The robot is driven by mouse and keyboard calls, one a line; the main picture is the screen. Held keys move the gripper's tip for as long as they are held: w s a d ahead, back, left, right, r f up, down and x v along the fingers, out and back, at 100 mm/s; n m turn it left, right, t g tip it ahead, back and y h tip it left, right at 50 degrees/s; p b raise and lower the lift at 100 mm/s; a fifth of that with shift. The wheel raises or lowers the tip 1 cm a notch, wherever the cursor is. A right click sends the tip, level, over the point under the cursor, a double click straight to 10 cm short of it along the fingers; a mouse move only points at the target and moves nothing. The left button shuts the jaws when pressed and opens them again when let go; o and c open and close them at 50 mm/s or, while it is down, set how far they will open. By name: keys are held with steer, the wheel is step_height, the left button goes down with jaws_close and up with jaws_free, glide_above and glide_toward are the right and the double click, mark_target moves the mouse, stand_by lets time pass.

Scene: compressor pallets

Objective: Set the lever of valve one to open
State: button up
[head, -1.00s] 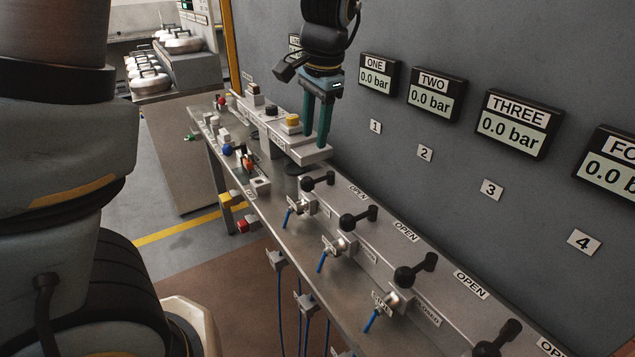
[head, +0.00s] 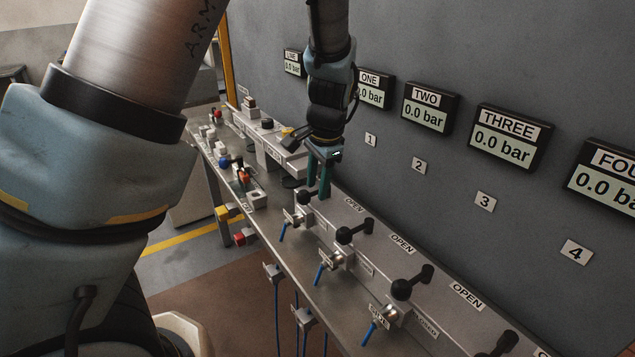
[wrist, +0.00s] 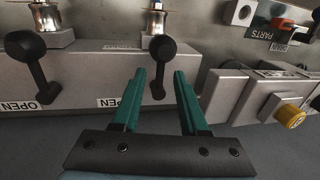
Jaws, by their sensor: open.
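The lever of valve one (head: 304,198) is black, with a round hub, on the grey manifold beside the steel bench. In the wrist view, its hub (wrist: 161,48) is near the top middle, and its arm points down the picture, toward the wall side. An OPEN label (wrist: 118,102) lies left of the arm; it also shows in the head view (head: 353,205). My gripper (wrist: 159,75) is open, its two green fingers either side of the lever's arm in the picture; contact cannot be told. In the head view, my gripper (head: 318,190) partly hides the arm. Gauge ONE (head: 373,88) reads 0.0 bar.
The lever of valve two (head: 352,230) stands to the right, with more levers beyond. A yellow knob (wrist: 291,116) on a grey block is at the right in the wrist view. Blue hoses (head: 277,310) hang at the bench front. The wall is close behind the manifold.

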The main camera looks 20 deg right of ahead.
steer(key=shift+f, duration=0.1)
steer(key=shift+c, duration=0.3)
jaws_close()
stand_by(1.1)
